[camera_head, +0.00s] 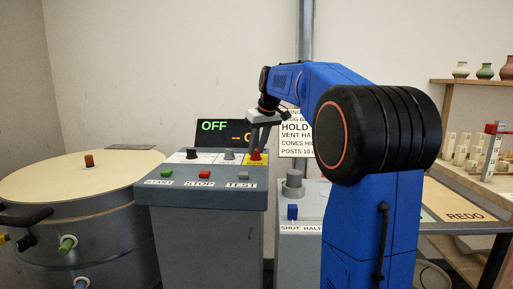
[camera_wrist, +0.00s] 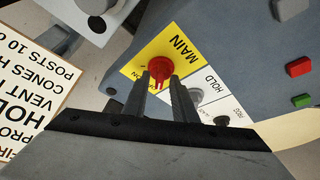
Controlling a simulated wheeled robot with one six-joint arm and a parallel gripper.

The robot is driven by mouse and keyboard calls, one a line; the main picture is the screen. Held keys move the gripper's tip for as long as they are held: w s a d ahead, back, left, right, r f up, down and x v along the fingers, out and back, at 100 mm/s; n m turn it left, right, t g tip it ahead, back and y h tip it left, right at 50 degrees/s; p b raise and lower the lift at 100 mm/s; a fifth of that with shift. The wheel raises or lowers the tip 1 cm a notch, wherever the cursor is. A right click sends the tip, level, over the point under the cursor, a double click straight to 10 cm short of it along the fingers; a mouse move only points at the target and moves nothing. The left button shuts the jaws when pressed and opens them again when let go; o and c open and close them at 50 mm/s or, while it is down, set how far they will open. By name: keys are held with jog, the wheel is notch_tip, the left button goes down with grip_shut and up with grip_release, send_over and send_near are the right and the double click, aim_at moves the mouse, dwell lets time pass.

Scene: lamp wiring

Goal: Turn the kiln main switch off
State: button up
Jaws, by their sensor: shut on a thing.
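The main switch is a red knob (camera_wrist: 160,68) on a yellow plate (camera_wrist: 178,50) marked MAIN, at the right of the console's sloping top. The knob also shows in the head view (camera_head: 256,156). My gripper (camera_wrist: 162,85) comes to the knob from above, with its two fingers on either side of it, shut on it. In the head view my gripper (camera_head: 259,146) hides part of the plate. I cannot tell which position the knob points to. The display (camera_head: 222,130) behind the console reads OFF in green, with an orange reading partly hidden by my gripper.
Green START (camera_head: 166,172), red STOP (camera_head: 204,174) and grey TEST (camera_head: 244,174) buttons line the console front. A grey knob (camera_head: 229,154) and a black knob (camera_head: 191,154) are left of the switch. The round kiln (camera_head: 70,180) stands left; a lower box with a blue switch (camera_head: 292,212) stands right.

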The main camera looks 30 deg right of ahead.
jog(key=shift+n, duration=0.6)
jog(key=shift+d+y, duration=0.1)
jog(key=shift+y, duration=0.2)
grip_shut()
jog(key=o, duration=0.7)
grip_release()
jog(key=shift+f, duration=0.1)
jog(key=shift+c, duration=0.2)
jog(key=v, duration=1.7)
jog(key=shift+r, duration=0.3)
